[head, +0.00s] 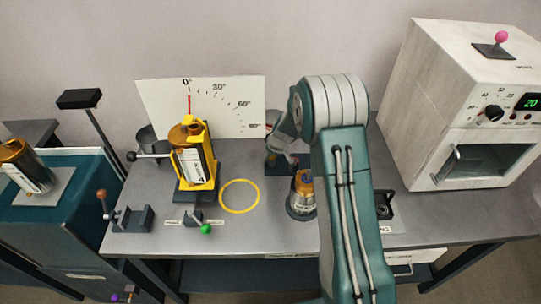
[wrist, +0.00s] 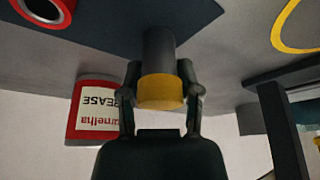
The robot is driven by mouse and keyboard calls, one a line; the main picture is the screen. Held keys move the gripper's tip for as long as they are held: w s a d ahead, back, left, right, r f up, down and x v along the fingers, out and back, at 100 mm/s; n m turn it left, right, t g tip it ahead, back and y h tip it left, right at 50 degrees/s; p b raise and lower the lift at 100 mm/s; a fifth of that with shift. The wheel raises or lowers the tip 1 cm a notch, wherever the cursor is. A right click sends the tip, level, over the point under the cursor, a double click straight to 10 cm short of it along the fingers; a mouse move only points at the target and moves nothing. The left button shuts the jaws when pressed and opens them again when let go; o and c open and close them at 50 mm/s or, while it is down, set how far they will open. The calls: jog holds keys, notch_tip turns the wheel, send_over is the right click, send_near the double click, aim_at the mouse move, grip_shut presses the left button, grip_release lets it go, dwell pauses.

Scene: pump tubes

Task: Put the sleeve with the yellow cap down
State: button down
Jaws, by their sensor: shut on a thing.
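In the wrist view, the sleeve is a dark grey cylinder (wrist: 159,48) with a yellow cap (wrist: 160,92) at the end nearest the camera. My gripper (wrist: 159,75) is shut on it, one finger on each side near the cap. The sleeve's far end lies against a dark blue patch in the picture; I cannot tell whether it touches that surface. In the head view, my own arm covers most of the gripper, and the held sleeve cannot be made out clearly.
A red tin with a grease label (wrist: 95,108) is left of the gripper in the wrist view. A yellow ring (head: 239,210) marks bare grey bench. A yellow stand (head: 194,160), an angle board (head: 235,95), a metal pot (head: 302,207) and a white oven (head: 450,110) stand around.

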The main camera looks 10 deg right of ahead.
jog(key=shift+c, duration=1.5)
grip_release()
jog(key=shift+d, duration=0.45)
jog(key=shift+a, duration=0.2)
